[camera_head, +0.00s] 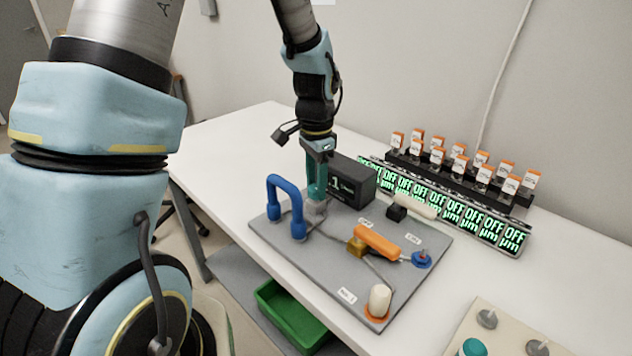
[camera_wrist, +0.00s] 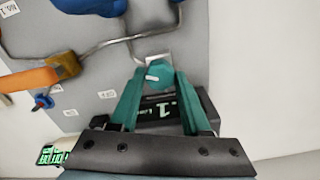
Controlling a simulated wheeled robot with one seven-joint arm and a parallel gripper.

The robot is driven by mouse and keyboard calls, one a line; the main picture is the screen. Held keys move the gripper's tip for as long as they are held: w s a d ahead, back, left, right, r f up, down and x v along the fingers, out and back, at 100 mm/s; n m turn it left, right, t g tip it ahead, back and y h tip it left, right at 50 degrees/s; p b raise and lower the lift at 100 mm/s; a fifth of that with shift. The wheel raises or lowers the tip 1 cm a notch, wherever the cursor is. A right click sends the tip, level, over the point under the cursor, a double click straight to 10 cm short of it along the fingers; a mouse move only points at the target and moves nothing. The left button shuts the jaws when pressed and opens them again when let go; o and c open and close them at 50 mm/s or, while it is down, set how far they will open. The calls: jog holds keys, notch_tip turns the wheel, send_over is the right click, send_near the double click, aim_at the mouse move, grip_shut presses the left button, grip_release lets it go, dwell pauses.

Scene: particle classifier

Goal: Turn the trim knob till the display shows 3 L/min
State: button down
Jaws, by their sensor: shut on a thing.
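My gripper (camera_head: 317,182) points down at the back left of the grey panel board (camera_head: 291,246). In the wrist view its two teal fingers (camera_wrist: 158,88) are closed on the trim knob (camera_wrist: 158,76), a teal round knob with a white pointer mark. In the head view the fingers hide the knob. The black display box (camera_head: 354,181) stands right beside the gripper. It shows a "1" with smaller characters after it that I cannot read. In the wrist view the display (camera_wrist: 160,110) shows partly between the fingers.
A blue U-shaped handle (camera_head: 285,185) stands left of the gripper on the board. An orange bar (camera_head: 378,242), a blue knob (camera_head: 422,259) and a white rounded part (camera_head: 379,300) sit nearer the front right. Behind are a row of green "OFF" displays (camera_head: 455,207) and several orange-capped vials (camera_head: 460,150).

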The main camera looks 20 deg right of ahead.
jog(key=shift+c, duration=1.8)
grip_release()
notch_tip(320, 180, up, 11)
jog(key=b, duration=0.1)
jog(key=shift+s+f, duration=0.1)
